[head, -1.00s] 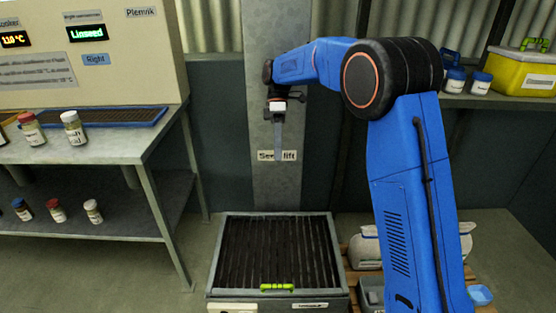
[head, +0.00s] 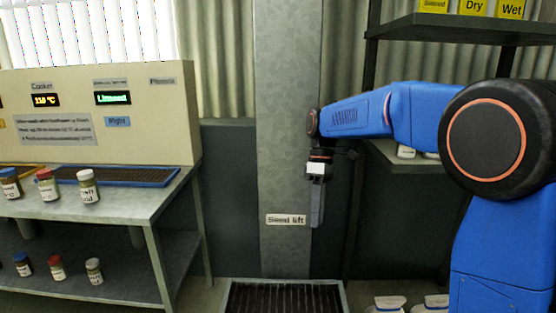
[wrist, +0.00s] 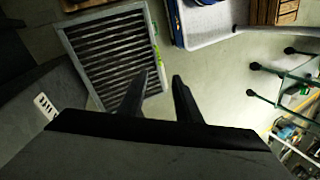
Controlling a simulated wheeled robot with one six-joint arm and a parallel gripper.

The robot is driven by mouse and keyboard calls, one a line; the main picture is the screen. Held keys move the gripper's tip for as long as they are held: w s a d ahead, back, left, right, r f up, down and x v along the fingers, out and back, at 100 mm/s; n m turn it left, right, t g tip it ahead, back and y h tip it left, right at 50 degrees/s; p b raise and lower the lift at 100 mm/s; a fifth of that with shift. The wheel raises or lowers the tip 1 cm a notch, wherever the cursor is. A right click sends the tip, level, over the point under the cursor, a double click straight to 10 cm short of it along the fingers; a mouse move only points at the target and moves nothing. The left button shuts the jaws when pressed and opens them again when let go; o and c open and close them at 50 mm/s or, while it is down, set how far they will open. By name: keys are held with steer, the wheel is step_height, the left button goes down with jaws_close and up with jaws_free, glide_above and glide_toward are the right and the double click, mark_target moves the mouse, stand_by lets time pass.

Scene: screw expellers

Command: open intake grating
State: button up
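The intake grating (head: 285,298) is a dark slatted panel in a pale metal frame, low on the floor below the seed lift column. Only its far part shows at the bottom edge of the head view. In the wrist view the grating (wrist: 108,50) lies flat in its frame at upper left, with a green handle (wrist: 158,55) on its right side. My gripper (head: 317,218) hangs in front of the column, well above the grating. In the wrist view my gripper (wrist: 160,76) has its two fingers apart with nothing between them.
The seed lift column (head: 284,130) stands behind my gripper. A metal table (head: 120,205) with several jars is at left. White sacks (head: 388,303) lie at lower right. Shelves (head: 470,27) stand at right. Bare floor (wrist: 215,60) lies beside the grating.

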steer(key=s+d+r+m+t, duration=0.2)
steer(key=s+d+m+t, duration=0.3)
steer(key=s+d, duration=0.7)
steer(key=s+d+f+m+t, duration=0.2)
steer(key=s+f+m, duration=0.1)
steer(key=s, duration=0.5)
steer(key=s+d+f+m+t, duration=0.1)
steer(key=s+d+f+m, duration=0.2)
steer(key=s, duration=0.6)
steer(key=shift+d+f+m+t+h, duration=0.35)
steer(key=shift+f+m, duration=0.45)
steer(key=shift+m, duration=0.3)
steer(key=shift+s+f, duration=0.2)
steer(key=shift+s, duration=0.05)
jaws_close()
steer(key=shift+w+d, duration=0.1)
